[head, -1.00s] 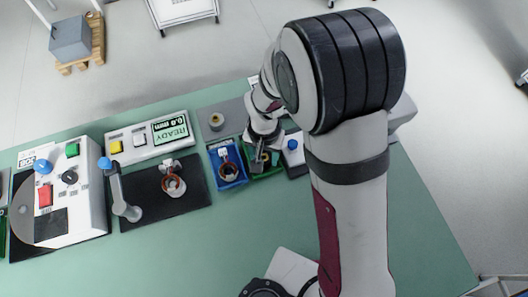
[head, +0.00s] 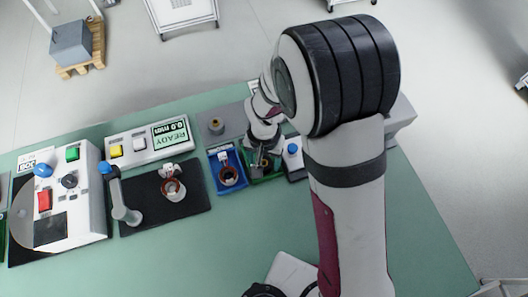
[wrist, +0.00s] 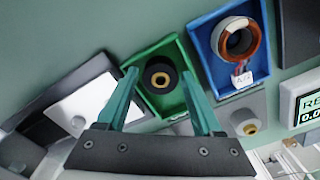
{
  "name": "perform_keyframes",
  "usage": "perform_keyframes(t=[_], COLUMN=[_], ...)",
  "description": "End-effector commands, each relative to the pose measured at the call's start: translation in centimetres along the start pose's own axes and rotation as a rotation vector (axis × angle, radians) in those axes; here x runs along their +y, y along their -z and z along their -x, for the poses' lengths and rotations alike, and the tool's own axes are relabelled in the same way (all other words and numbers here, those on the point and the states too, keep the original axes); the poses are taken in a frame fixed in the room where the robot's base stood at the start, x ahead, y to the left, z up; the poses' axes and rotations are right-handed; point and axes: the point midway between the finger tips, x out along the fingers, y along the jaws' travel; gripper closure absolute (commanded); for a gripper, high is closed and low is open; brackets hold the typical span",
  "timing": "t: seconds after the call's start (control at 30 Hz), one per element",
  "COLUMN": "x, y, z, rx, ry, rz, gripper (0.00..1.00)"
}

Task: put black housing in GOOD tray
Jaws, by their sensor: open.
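The black housing (wrist: 161,76) is a dark round part with a brass-coloured ring in its middle. It lies in the green tray (wrist: 147,53), which also shows in the head view (head: 278,175), partly hidden by my arm. I cannot read a GOOD label on any tray. My gripper (wrist: 164,82) is open over the green tray, one finger on each side of the housing in the wrist view and nothing held. In the head view my gripper (head: 260,163) is at the green tray.
A blue tray (head: 240,188) with a copper-wound stator (head: 229,176) stands just left of the green tray. A dark plate with a blue knob (head: 292,149) lies to the right. A grey plate with a round part (head: 216,126) is behind. Green table (head: 190,250) in front is clear.

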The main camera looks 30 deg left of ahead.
Motion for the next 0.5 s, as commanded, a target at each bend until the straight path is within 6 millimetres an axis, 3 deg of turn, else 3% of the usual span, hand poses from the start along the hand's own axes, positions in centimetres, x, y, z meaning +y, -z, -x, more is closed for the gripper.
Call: perform_keyframes(t=[0.17, 0.4, 0.5], x=[-0.2, -0.1, -0.1], y=[0.1, 0.1, 0.1], z=[3.5, 11.2, 13.5], rx=[0.007, 0.007, 0.005], ry=[0.005, 0.005, 0.004], rz=[0.001, -0.001, 0.0], gripper=[0.11, 0.11, 0.11])
